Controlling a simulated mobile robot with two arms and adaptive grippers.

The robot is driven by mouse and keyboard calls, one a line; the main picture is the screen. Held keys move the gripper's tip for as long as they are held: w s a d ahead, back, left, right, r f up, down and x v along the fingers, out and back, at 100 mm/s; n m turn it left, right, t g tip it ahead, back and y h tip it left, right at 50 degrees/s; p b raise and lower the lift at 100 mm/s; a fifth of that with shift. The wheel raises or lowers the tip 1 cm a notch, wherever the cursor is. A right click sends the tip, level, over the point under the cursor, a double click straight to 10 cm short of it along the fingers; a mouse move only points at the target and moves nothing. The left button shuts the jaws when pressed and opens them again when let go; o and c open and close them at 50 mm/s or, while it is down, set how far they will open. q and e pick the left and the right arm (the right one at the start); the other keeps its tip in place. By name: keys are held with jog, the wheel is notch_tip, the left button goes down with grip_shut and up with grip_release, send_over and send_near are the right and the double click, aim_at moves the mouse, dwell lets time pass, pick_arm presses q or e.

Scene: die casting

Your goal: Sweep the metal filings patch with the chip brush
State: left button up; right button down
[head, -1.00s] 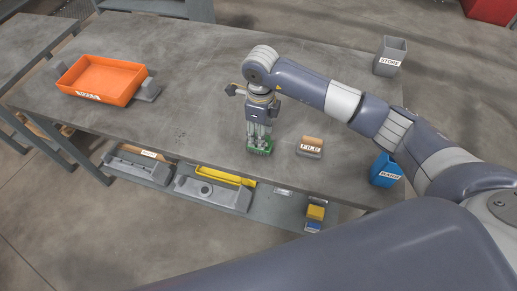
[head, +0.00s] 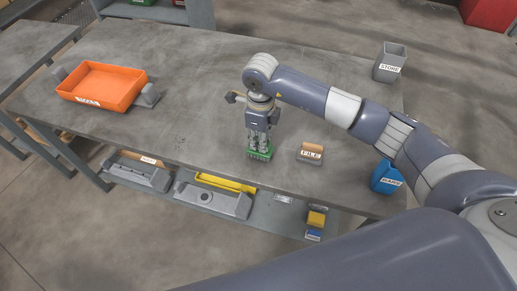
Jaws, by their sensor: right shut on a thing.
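My right gripper (head: 259,145) points down over the table (head: 215,100) near its front edge. It is shut on a green thing (head: 260,154), likely the chip brush, which is low at the tabletop. The fingers hide most of it, and I cannot tell whether it touches the table. A faint patch of dark specks (head: 180,138), likely the metal filings, lies on the table to the left of the gripper, apart from it. My left gripper is not in view.
A block labelled FILE (head: 310,154) stands close to the right of the gripper. A blue bin (head: 386,177) and a grey STORE bin (head: 390,62) stand at the right edge. An orange tray (head: 103,85) sits at left. The table's middle is clear.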

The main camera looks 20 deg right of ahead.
jog(key=shift+r+p, duration=1.25)
jog(key=shift+r, duration=1.45)
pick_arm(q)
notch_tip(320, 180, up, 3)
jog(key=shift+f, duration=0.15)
pick_arm(e)
jog(key=shift+s+d+r+n, duration=0.1)
jog(key=shift+s+r+n, duration=0.15)
jog(key=shift+r+n, duration=0.5)
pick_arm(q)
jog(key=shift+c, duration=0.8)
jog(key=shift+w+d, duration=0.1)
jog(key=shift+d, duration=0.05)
pick_arm(e)
jog(key=s+d+r+n, duration=0.2)
jog(key=s+r+n, duration=0.2)
jog(key=n, duration=0.8)
jog(key=s+d+r+n, duration=0.2)
jog(key=s+r+n, duration=0.3)
jog(key=s+n, duration=0.4)
jog(key=n, duration=0.2)
jog(key=shift+s+n, duration=0.15)
jog(key=shift+n, duration=0.2)
